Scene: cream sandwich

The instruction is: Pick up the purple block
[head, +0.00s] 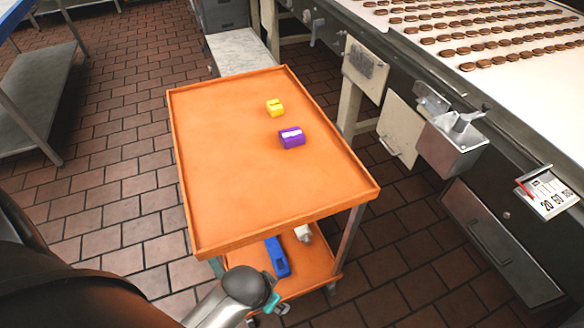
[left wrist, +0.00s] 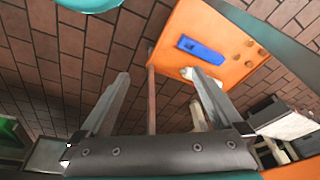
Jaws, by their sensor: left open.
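The purple block (head: 291,141) has a white patch on top and sits on the orange cart top (head: 225,160), right of its middle. A yellow block (head: 275,109) sits a little behind it. My left arm comes in at the bottom of the head view, in front of the cart's near edge; its fingers cannot be made out there. In the left wrist view my left gripper (left wrist: 160,74) is open, with nothing between its fingers. The purple block does not show in that view. My right gripper is in neither view.
The cart's lower shelf (head: 312,277) holds a blue object (head: 277,256) and a white one (head: 303,233). The cart top has a raised rim and is mostly clear. A conveyor (head: 545,75) with rows of brown pieces runs along the right. A metal table (head: 35,100) stands left.

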